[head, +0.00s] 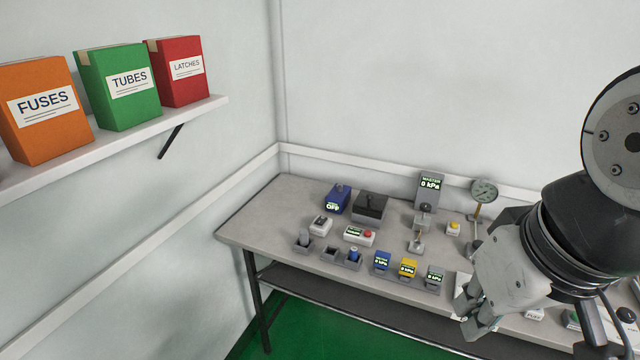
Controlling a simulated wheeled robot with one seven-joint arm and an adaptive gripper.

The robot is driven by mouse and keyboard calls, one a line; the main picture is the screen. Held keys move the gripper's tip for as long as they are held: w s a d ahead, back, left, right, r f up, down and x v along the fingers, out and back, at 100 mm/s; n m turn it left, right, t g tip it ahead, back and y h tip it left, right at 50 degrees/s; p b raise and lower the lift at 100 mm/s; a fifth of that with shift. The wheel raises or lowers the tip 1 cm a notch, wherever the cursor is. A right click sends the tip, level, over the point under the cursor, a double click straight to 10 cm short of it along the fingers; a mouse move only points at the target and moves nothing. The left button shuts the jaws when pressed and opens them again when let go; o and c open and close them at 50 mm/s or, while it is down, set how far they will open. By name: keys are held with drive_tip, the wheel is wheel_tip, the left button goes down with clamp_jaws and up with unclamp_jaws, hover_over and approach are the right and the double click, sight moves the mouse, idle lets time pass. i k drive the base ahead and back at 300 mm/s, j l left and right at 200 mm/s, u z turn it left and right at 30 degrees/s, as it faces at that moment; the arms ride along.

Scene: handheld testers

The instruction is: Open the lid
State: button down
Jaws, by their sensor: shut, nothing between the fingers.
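A box with a dark lid (371,204) stands near the back of the grey bench, between a blue device and the master gauge stand. The lid looks closed, with a small knob or handle on top. My gripper (474,322) is at the lower right, over the bench's front edge, well to the right of and in front of the box. It is shut and holds nothing. Part of the bench behind my gripper and arm is hidden.
The bench (268,210) carries a blue device (337,199), a master display (430,187), a dial gauge (484,191), and blue (382,262), yellow (408,268) and grey testers (434,277). A wall shelf (205,112) at left holds orange, green and red boxes.

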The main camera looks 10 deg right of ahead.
sight(374, 205)
drive_tip(key=i+j, duration=0.25)
drive_tip(key=i, duration=0.25)
drive_tip(key=i+j+u, duration=0.15)
drive_tip(key=i, duration=0.3)
drive_tip(key=j, duration=0.05)
